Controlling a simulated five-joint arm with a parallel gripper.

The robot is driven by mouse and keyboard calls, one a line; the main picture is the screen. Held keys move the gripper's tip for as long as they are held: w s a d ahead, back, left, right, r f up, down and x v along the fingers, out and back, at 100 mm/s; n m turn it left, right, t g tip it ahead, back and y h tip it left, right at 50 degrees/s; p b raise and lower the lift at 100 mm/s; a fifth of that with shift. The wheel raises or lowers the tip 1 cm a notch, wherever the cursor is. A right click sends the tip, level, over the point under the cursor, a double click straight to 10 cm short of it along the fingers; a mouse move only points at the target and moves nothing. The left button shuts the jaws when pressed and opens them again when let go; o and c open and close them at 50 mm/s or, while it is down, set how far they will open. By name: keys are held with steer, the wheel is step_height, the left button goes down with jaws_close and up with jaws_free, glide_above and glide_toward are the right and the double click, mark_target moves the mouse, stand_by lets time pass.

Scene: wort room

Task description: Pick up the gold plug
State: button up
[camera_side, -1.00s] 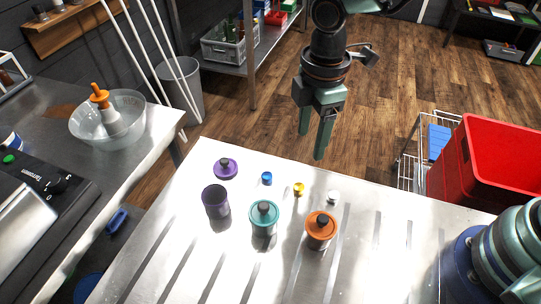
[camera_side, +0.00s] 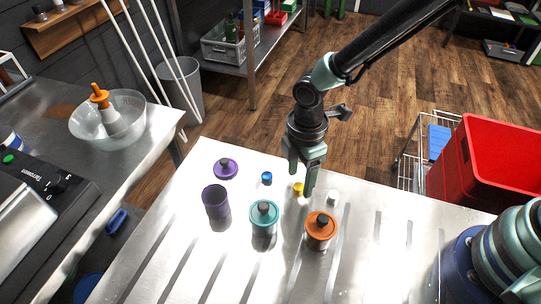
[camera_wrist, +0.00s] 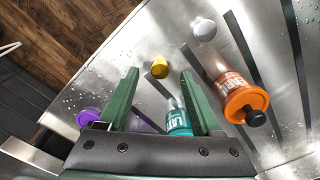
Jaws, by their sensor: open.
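The gold plug (camera_side: 298,188) is a small yellow piece on the metal table, between a blue plug and a white plug. In the wrist view the gold plug (camera_wrist: 159,68) lies ahead of the fingers, within the width of the gap between them. My gripper (camera_side: 301,182) is open and empty, over the far part of the table close to the gold plug. In the wrist view its two green fingers (camera_wrist: 158,78) are spread apart. I cannot tell the exact height of the fingertips above the table.
A blue plug (camera_side: 267,178) and a white plug (camera_side: 333,197) lie on either side. Nearer stand a purple cup (camera_side: 215,202), a teal lidded jar (camera_side: 264,222) and an orange lidded jar (camera_side: 321,232). A purple lid (camera_side: 226,169) lies at left.

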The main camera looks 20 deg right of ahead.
mark_target(299, 186)
step_height(299, 186, down, 2)
jaws_close()
stand_by(0.3)
steer(key=shift+r, duration=0.1)
step_height(299, 186, up, 20)
stand_by(0.6)
